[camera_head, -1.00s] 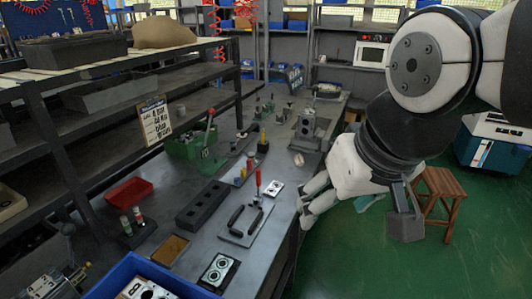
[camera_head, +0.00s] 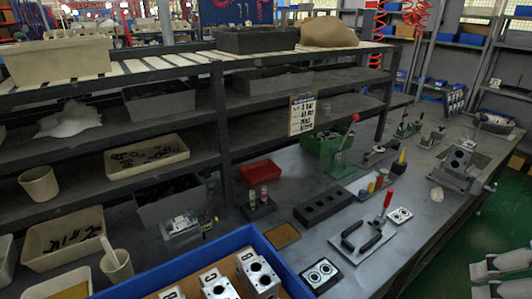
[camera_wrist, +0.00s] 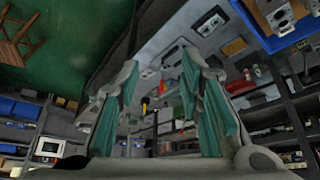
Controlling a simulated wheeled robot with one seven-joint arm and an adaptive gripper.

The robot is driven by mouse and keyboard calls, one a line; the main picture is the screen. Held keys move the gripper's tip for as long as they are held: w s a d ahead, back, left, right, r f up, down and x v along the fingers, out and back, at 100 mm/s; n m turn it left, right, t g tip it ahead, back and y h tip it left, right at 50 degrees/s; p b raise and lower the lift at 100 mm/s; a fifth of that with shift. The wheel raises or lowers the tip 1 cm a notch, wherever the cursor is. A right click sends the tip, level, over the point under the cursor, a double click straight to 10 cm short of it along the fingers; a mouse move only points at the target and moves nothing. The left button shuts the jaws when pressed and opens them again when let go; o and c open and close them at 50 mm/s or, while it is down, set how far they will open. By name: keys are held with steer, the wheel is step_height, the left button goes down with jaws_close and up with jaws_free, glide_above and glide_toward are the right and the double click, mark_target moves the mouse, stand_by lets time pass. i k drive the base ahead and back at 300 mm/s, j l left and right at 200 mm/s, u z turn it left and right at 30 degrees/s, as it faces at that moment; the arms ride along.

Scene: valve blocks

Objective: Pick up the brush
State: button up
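A pale cup (camera_head: 117,268) stands at the lower left, by the shelf unit. A thin white handle (camera_head: 107,249) sticks up out of it and leans left. It may be the brush; its lower end is hidden in the cup. My gripper (camera_head: 497,268) shows only in part at the lower right edge of the head view, far from the cup. In the wrist view my gripper (camera_wrist: 160,105) has its two teal-padded fingers wide apart with nothing between them. The cup is not recognisable in the wrist view.
A blue crate (camera_head: 185,270) with valve blocks stands at the front. Dark shelves (camera_head: 225,120) with bins rise behind the workbench. A black block with holes (camera_head: 323,205), a red tray (camera_head: 261,171) and a plate with black handles (camera_head: 362,240) lie on the bench.

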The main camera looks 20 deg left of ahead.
mark_target(104, 242)
steer(key=u, duration=1.9)
